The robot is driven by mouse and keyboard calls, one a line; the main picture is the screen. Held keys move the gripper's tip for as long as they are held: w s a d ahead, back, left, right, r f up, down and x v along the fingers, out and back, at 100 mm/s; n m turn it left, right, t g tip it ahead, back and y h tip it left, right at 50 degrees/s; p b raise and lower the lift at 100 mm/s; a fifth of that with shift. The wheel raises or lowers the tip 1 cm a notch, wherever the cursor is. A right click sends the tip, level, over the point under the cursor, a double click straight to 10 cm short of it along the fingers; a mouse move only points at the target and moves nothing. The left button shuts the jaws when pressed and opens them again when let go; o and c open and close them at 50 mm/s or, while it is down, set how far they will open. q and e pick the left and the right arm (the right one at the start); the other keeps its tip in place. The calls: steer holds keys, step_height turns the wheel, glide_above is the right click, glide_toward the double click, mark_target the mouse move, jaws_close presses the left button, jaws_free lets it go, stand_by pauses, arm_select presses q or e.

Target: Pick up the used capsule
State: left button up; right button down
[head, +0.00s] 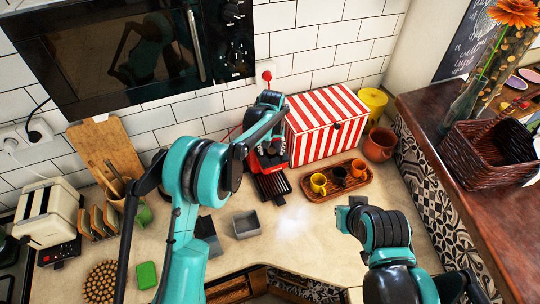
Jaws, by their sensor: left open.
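No used capsule can be made out in the head view. A red coffee machine (272,160) with a black drip tray (273,187) stands against the tiled wall, partly covered by my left arm. My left gripper (268,100) is at the top of this machine, open; its fingertips are small and dark, and I cannot tell whether it touches anything. My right gripper (350,212) is low over the counter at the right; its fingers are too small and dark to read. A small grey open box (246,224) sits on the counter in front of the machine.
A red-and-white striped box (325,126) stands just right of the machine. A wooden tray (336,181) with several cups lies before it. A terracotta pot (380,144) is beside the tray. A toaster (48,212) stands left. Bare counter lies right of the grey box.

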arm_select(q)
steer(key=shift+d+r, duration=0.1)
steer(key=c, duration=0.8)
steer(key=shift+r, duration=0.1)
